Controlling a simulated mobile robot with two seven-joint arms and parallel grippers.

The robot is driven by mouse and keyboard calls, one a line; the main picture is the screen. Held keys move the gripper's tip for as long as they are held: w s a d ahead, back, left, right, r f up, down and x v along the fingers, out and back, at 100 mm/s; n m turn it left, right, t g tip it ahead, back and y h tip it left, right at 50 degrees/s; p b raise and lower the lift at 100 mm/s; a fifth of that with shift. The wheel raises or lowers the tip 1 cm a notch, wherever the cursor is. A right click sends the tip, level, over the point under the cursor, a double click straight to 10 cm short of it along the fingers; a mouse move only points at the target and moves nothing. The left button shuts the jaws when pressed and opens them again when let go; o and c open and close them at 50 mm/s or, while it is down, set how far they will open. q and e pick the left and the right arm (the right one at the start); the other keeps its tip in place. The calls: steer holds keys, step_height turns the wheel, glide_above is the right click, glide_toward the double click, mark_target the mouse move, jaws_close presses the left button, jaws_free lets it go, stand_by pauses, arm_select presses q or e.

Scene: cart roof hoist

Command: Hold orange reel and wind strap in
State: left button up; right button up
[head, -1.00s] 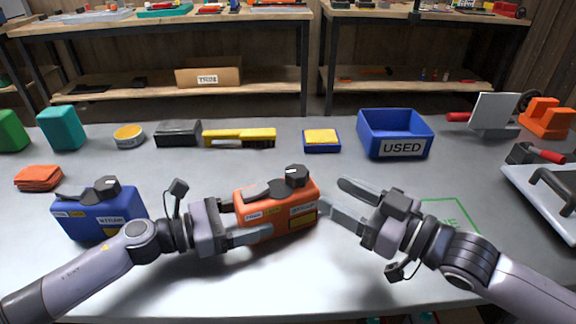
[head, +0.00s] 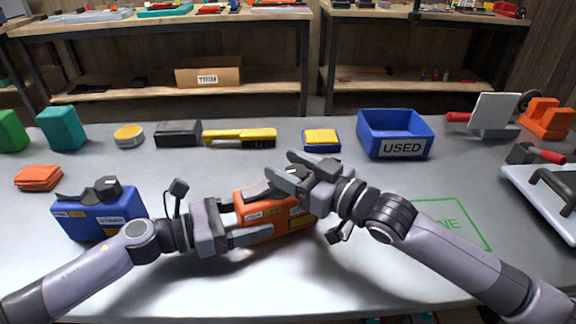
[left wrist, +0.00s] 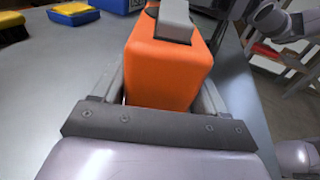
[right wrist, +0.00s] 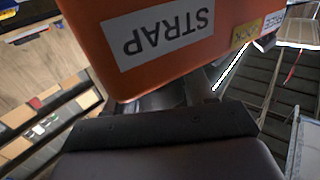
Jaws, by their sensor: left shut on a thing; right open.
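The orange reel (head: 258,213) stands on the grey bench in the head view. My left gripper (head: 246,222) is shut on it, with one finger along each side; the left wrist view also shows the orange reel (left wrist: 165,72) between the fingers. My right gripper (head: 284,170) is open above the reel's top right part and hides the black knob there. I cannot tell whether it touches the reel. In the right wrist view the orange reel (right wrist: 88,32) fills the top, with a white STRAP label. The strap itself is not clearly seen.
A similar blue reel (head: 112,214) stands left, near my left arm. Behind are a yellow brush (head: 240,136), a sponge (head: 321,139) and a blue USED bin (head: 396,132). A green outlined area (head: 452,222) lies right, partly under my right arm. The front bench is clear.

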steer(key=shift+w+a, duration=0.15)
steer(key=c, duration=0.7)
steer(key=shift+a+m+t+h, duration=0.1)
steer(key=shift+m+t+h, duration=0.3)
steer(key=shift+t, duration=0.1)
steer(key=shift+m+t+h, duration=0.4)
steer(key=shift+t+h, duration=0.1)
steer(key=shift+h, duration=0.1)
steer(key=o, duration=0.7)
steer(key=shift+d, duration=0.2)
